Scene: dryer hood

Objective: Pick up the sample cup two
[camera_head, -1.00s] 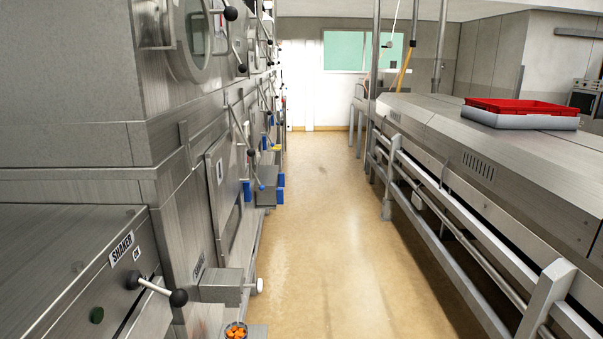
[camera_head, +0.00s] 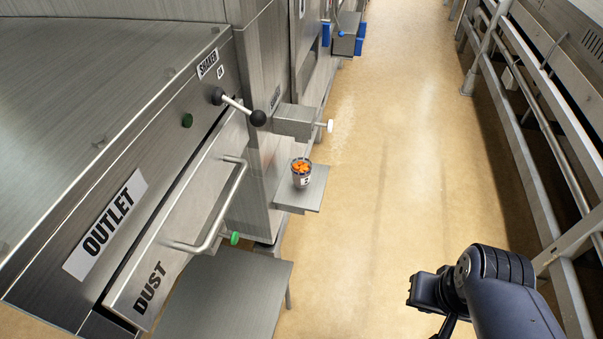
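The sample cup (camera_head: 302,174) is a small metal-grey cup with a dark number on its side, filled with orange pieces. It stands upright on a small metal shelf (camera_head: 312,198) that juts out from the machine's side. My gripper (camera_head: 432,302) is at the lower right, above the floor, well to the right of the cup and apart from it. Its fingers are small and dark here, and I cannot tell whether they are open or shut. Nothing is visibly held.
A metal sampling box (camera_head: 295,121) with a white knob sits above the cup. A black-knobbed lever (camera_head: 240,107), a dust drawer handle (camera_head: 222,205) and a lower metal table (camera_head: 225,295) are on the left. Railings (camera_head: 545,110) line the right. The aisle floor (camera_head: 400,150) is clear.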

